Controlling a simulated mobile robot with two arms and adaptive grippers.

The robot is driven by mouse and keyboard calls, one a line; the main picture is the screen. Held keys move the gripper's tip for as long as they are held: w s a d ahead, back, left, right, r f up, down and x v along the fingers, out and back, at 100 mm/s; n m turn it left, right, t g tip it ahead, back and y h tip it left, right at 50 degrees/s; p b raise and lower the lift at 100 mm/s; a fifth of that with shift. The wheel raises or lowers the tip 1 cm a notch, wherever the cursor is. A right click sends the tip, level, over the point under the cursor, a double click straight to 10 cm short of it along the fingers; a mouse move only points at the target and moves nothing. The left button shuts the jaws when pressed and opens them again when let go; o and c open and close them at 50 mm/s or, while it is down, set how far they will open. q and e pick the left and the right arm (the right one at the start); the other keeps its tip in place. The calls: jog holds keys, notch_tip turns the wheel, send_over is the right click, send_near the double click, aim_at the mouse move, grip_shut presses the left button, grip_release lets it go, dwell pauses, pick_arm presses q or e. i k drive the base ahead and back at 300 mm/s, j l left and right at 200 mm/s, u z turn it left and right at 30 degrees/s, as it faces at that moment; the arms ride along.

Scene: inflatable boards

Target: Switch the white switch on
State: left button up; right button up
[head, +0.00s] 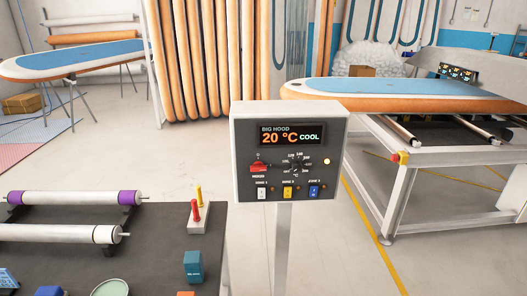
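The white switch (262,193) is the left one in a row of three on the lower face of the control box (238,150). A yellow switch (288,192) and a blue switch (314,191) sit to its right. The switch is too small to tell its position. The display (290,135) reads "BIG HOOD 20 °C COOL". A red switch (259,168) and a round dial (296,166) sit above the row. Neither of my grippers is in view.
A dark table (160,225) at the lower left holds rollers (80,198), a red and yellow pegged block (198,224) and a teal box (193,266). A metal frame table (450,150) with an inflatable board (400,95) stands right. Floor between is clear.

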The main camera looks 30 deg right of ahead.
aim_at(261, 192)
jog(key=z, duration=1.15)
